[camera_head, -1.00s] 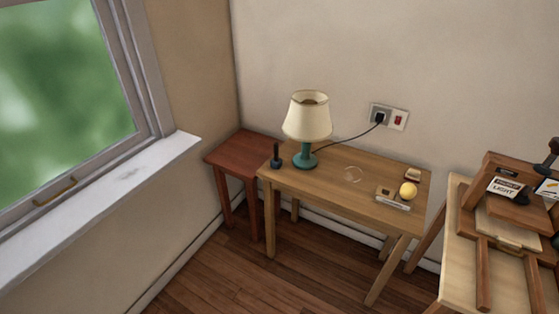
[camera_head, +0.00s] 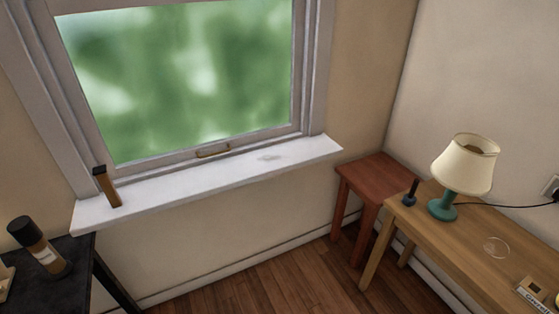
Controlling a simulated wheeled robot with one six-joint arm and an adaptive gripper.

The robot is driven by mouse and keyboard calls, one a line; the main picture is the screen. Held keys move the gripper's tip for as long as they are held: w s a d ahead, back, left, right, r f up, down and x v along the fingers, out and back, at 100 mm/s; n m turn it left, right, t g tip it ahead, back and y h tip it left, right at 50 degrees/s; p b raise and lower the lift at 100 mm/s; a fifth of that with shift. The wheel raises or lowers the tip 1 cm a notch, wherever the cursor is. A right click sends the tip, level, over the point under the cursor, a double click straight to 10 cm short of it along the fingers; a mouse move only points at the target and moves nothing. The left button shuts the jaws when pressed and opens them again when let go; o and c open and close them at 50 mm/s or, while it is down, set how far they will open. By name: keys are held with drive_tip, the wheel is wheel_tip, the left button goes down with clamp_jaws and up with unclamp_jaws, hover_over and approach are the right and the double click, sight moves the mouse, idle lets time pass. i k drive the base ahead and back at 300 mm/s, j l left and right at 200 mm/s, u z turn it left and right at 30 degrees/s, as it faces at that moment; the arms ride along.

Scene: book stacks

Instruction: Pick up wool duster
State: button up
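I cannot make out a wool duster for certain in this view. A slim brown upright object with a black top (camera_head: 106,187) stands at the left end of the white window sill (camera_head: 210,183), leaning a little; I cannot tell what it is. A small dark blue object with a narrow upright stem (camera_head: 411,193) stands on the left end of the wooden table (camera_head: 452,224); it is too small to identify. My gripper is not in view.
A dark table (camera_head: 75,258) at lower left holds a dark bottle with a pale label (camera_head: 38,247). A teal lamp (camera_head: 466,165) stands on the wooden table. A reddish side table (camera_head: 380,168) fills the corner. Floor (camera_head: 255,288) below the window is clear.

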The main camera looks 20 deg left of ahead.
sight(409, 200)
drive_tip(key=i+j, duration=0.15)
drive_tip(key=i, duration=0.25)
drive_tip(key=i+j+z, duration=0.1)
drive_tip(key=i, duration=0.35)
drive_tip(key=i+j+z, duration=0.1)
drive_tip(key=i+j, duration=0.2)
drive_tip(key=i, duration=0.1)
